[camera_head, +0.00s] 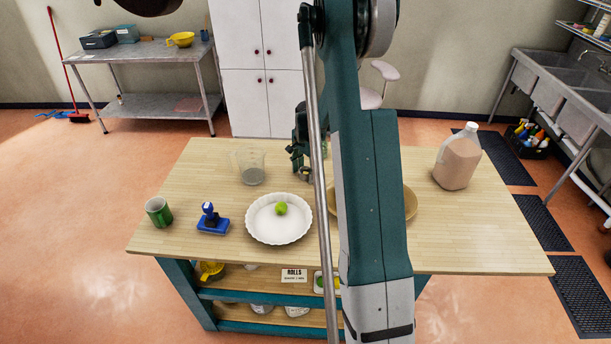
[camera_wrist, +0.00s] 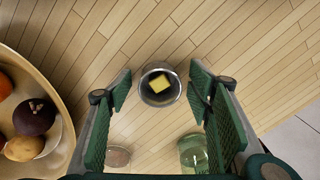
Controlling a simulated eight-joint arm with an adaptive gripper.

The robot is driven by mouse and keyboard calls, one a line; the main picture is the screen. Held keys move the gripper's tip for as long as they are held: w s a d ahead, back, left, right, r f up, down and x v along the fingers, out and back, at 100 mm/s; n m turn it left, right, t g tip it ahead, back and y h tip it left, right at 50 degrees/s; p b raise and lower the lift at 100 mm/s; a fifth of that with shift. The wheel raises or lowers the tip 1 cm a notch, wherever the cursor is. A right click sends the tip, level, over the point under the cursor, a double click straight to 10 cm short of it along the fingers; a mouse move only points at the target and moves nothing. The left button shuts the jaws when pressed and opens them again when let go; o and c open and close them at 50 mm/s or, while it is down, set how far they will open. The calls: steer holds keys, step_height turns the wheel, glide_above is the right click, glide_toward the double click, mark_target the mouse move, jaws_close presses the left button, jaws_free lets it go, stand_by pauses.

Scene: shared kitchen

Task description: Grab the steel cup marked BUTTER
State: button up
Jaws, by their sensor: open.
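In the wrist view a small round steel cup (camera_wrist: 146,94) stands on the wooden tabletop, seen from above with a yellow square piece inside. No BUTTER lettering is readable. My gripper (camera_wrist: 160,88) is open, with its green-padded fingers on the left and right of the cup in the picture. Gaps show between the cup and both fingers. I cannot tell how high the fingers are above it. In the head view my gripper (camera_head: 299,152) is over the back of the table, partly behind my arm.
A wooden fruit bowl (camera_wrist: 66,65) lies left in the wrist view; a green glass jar (camera_wrist: 193,153) and a pinkish round thing (camera_wrist: 117,156) are low in it. The head view shows a measuring jug (camera_head: 250,168), white dish (camera_head: 279,232), stamp (camera_head: 212,222), green cup (camera_head: 159,212) and jug (camera_head: 457,160).

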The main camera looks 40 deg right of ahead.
steer(key=shift+c, duration=0.5)
steer(key=c, duration=1)
steer(key=shift+o, duration=0.2)
steer(key=shift+r, duration=0.1)
step_height(320, 180, up, 10)
stand_by(0.5)
